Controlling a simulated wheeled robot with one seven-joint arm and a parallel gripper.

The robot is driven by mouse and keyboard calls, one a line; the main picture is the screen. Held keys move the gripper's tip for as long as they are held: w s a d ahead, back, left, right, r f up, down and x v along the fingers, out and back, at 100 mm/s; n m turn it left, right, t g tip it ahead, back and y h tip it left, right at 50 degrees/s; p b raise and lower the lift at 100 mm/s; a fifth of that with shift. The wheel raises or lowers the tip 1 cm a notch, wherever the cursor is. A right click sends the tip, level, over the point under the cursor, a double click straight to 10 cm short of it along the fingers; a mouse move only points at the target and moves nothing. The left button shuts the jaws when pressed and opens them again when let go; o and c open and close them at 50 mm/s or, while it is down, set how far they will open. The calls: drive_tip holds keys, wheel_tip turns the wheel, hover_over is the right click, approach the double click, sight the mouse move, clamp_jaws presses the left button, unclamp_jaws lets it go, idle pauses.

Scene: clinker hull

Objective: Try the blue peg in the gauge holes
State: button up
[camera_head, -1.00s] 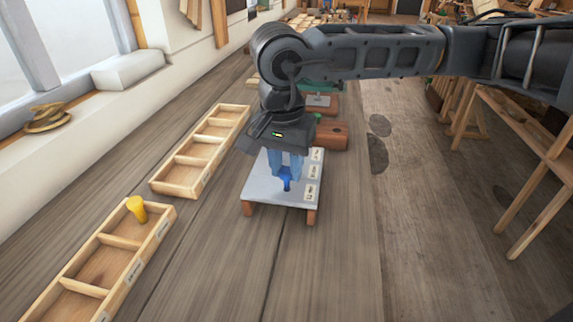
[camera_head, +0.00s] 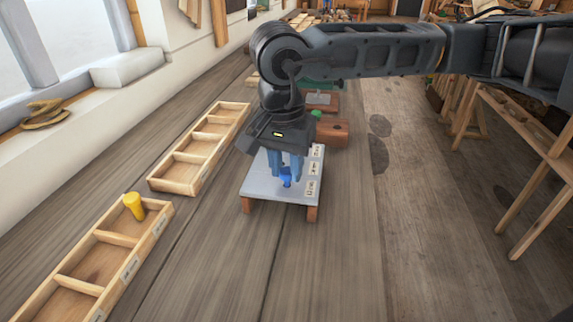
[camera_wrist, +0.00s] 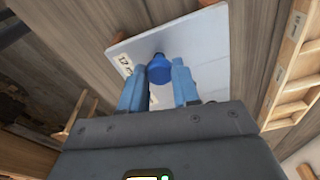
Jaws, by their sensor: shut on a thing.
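The blue peg (camera_head: 286,178) is between the fingers of my gripper (camera_head: 285,170), which is shut on it. The peg also shows in the wrist view (camera_wrist: 159,70), between the two blue fingers (camera_wrist: 160,88), with its narrower end toward the plate. The gauge plate (camera_head: 262,187) is a pale grey board on short wooden legs, with several labels along its right side. It also shows in the wrist view (camera_wrist: 205,45). The peg's lower end is at the plate's surface. I cannot tell whether it is in a hole; the fingers and peg hide that spot.
A reddish-brown wooden block (camera_head: 331,133) is just behind the plate. The bench right of the plate is clear.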

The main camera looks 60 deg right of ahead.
drive_tip(key=shift+r+p, duration=0.8)
drive_tip(key=shift+r, duration=1.85)
drive_tip(key=shift+a, duration=0.1)
